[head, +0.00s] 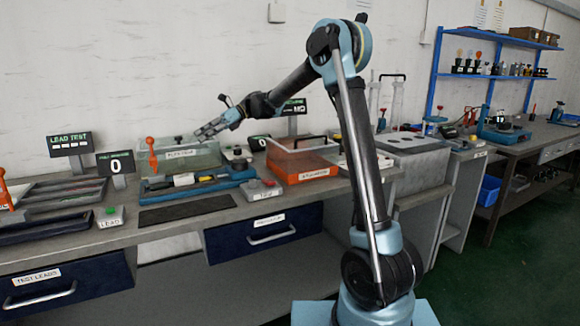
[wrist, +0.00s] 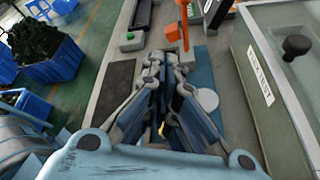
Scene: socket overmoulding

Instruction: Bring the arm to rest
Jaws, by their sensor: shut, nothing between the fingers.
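My arm rises from its light blue base and bends over at the elbow toward the workbench (head: 140,233) in the head view. My gripper (head: 200,133) is at the end, pointing left and slightly down, above the bench beside the clear box with the black knob (head: 185,160). In the wrist view my gripper (wrist: 168,65) is shut with nothing between its fingers. The clear box (wrist: 262,80) stands close on the right there. The gripper appears apart from the box and the bench.
A blue tray (head: 243,176) with parts lies below the gripper, with a dark mat (head: 187,211) in front. An orange-based box (head: 304,169) stands to the right. An orange-handled tool (head: 151,150) stands upright left of the clear box. Display signs (head: 69,143) stand at the left.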

